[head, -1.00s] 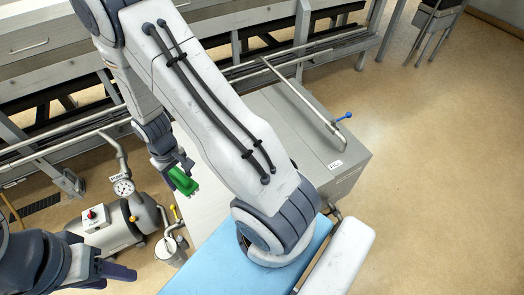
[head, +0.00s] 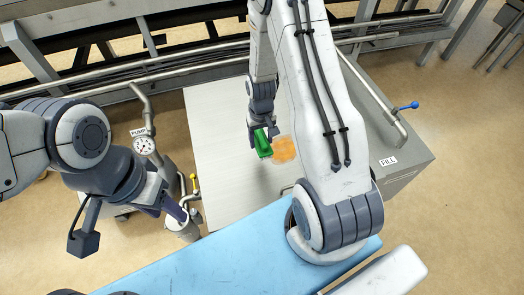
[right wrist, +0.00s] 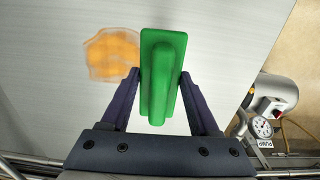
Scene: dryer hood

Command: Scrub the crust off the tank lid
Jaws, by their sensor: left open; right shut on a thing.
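The tank lid (head: 218,125) is a broad light grey panel. An orange-brown crust patch (head: 284,150) with a pale border lies on it, partly beside my right arm; it also shows in the right wrist view (right wrist: 112,54), left of the scrubber. My right gripper (head: 262,138) is shut on a green scrubber (right wrist: 160,75), which is just left of the crust in the head view. I cannot tell whether the scrubber touches the lid. My left gripper (head: 180,212) is open and empty, over the floor left of the tank, by the yellow-handled valve.
A pump gauge (head: 144,145) and a yellow-handled valve (head: 194,184) stand left of the tank. A fill pipe with a blue handle (head: 408,106) runs along the right side. Pipes and metal frames line the back. Open floor lies to the right.

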